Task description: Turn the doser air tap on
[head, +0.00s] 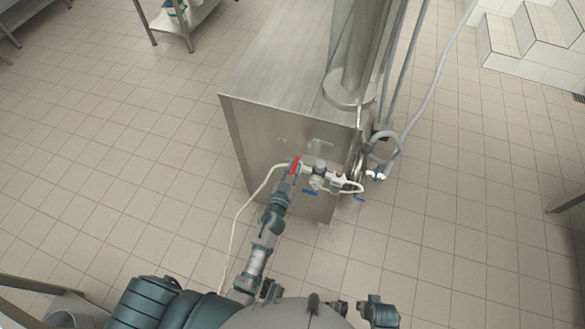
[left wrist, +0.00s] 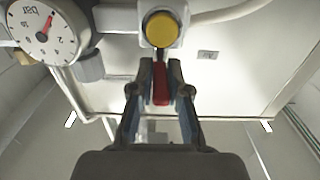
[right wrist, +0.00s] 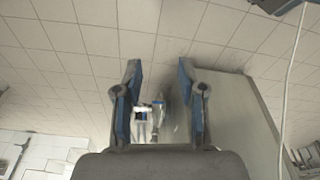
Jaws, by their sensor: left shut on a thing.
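The doser air tap has a red handle (head: 295,165) on the white air fitting at the near side of the steel cabinet. In the left wrist view the red handle (left wrist: 160,84) lies between the fingers, below a round yellow cap (left wrist: 161,30). My left gripper (head: 291,174) is shut on the red handle, and its fingers hide the handle's sides. My right gripper (right wrist: 160,85) is open and empty, with fittings visible in the distance between its fingers.
The steel cabinet (head: 265,120) stands ahead with a thick column and grey hoses on it. A pressure gauge (left wrist: 44,30) is beside the tap. Blue-handled valves (head: 310,192) sit nearby. A pale hose (head: 238,225) hangs to the floor. Tiled floor at left is open.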

